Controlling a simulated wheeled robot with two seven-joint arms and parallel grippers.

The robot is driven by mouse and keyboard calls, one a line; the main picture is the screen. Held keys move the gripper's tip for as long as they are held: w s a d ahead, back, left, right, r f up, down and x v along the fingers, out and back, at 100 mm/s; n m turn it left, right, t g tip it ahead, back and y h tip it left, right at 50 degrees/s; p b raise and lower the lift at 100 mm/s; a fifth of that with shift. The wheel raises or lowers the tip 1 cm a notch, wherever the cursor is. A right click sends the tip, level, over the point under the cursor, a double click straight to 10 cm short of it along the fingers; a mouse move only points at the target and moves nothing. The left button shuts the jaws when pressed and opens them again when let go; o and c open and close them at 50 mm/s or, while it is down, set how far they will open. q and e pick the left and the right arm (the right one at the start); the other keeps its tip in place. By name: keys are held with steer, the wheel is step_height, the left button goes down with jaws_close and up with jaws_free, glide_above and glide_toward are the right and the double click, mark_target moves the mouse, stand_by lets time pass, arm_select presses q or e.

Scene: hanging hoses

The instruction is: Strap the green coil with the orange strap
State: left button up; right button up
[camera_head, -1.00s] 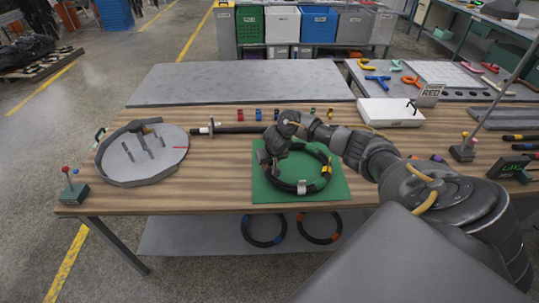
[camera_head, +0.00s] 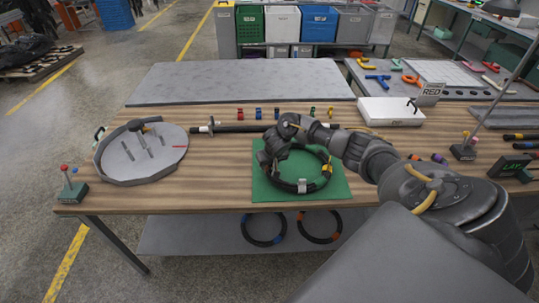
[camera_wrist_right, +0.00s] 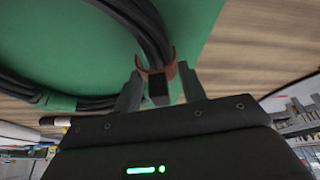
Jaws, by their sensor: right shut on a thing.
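A coil of black hose (camera_head: 283,186) lies on a green mat (camera_head: 340,190) on the wooden bench, with white and yellow marks on its near right side. My right gripper (camera_head: 266,160) is low at the coil's left side. In the right wrist view, my gripper (camera_wrist_right: 160,88) is shut on the orange strap (camera_wrist_right: 171,70), which shows as a curved orange-brown band against the hose bundle (camera_wrist_right: 140,25). A dark block sits between the fingers below it. I cannot tell whether the strap is closed around the bundle. My left gripper is not in view.
A round grey plate with pegs (camera_head: 165,161) stands at the bench's left. A dark rod (camera_head: 235,128) and several small coloured clips lie behind the mat. A white box (camera_head: 390,112) is at the back right. Two more coils hang or lie below, on the lower shelf (camera_head: 190,236).

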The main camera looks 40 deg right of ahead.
steer(key=shift+f, duration=0.4)
steer(key=shift+f+b, duration=0.45)
steer(key=shift+f, duration=0.2)
stand_by(0.5)
steer(key=o, duration=1.1)
steer(key=shift+r, duration=0.1)
steer(key=p+v, duration=0.2)
steer(key=v, duration=0.8)
steer(key=shift+s+r, duration=0.15)
steer(key=shift+r, duration=0.15)
